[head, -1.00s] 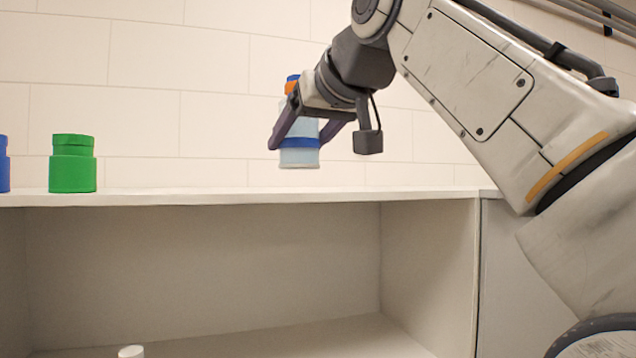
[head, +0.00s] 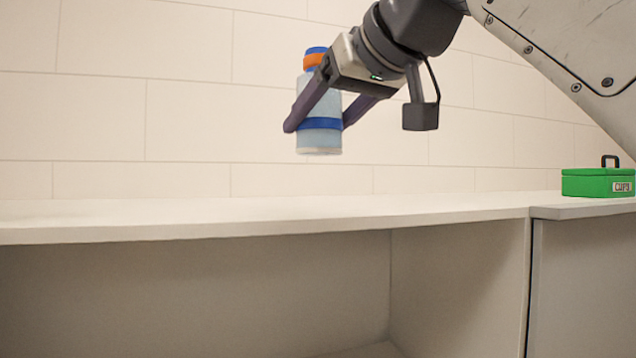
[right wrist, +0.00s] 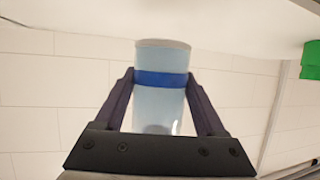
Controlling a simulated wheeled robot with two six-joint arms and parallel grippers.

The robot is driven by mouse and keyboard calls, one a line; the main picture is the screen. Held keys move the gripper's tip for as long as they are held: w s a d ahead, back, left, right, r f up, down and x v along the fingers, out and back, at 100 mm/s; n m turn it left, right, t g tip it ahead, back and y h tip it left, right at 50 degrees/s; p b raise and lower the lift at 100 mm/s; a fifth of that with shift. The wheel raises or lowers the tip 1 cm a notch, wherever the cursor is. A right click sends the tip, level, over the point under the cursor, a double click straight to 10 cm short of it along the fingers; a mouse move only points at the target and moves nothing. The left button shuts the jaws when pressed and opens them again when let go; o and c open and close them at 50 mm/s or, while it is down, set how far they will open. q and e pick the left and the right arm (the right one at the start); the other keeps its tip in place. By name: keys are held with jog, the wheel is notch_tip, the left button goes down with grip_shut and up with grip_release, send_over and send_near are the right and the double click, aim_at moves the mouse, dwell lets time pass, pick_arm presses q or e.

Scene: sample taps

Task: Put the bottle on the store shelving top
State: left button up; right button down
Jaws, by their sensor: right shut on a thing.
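The bottle (head: 319,113) is pale blue with a darker blue band, an orange ring and a blue cap. My right gripper (head: 326,115) is shut on it, with one purple finger on each side. The bottle is upright and held in the air above the store shelving top (head: 200,215), with a gap under it in the head view. In the right wrist view the bottle (right wrist: 160,100) sits between the two fingers, and its cap is hidden. My left gripper is not in view.
A green box with a dark handle (head: 597,183) stands on the surface at the far right. The shelving top under and left of the bottle is clear. Below it is an open compartment (head: 200,300). A tiled wall (head: 190,120) stands behind.

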jog(key=w+f, duration=0.1)
jog(key=w, duration=0.1)
jog(key=w+f, duration=0.1)
jog(key=w, duration=0.1)
jog(key=w+f, duration=0.1)
jog(key=w, duration=0.1)
jog(key=shift+w+a+f, duration=0.1)
jog(key=shift+a+f, duration=0.1)
jog(key=shift+f, duration=0.1)
jog(key=shift+s+f, duration=0.2)
jog(key=shift+f, duration=1.65)
jog(key=shift+f, duration=0.2)
grip_release()
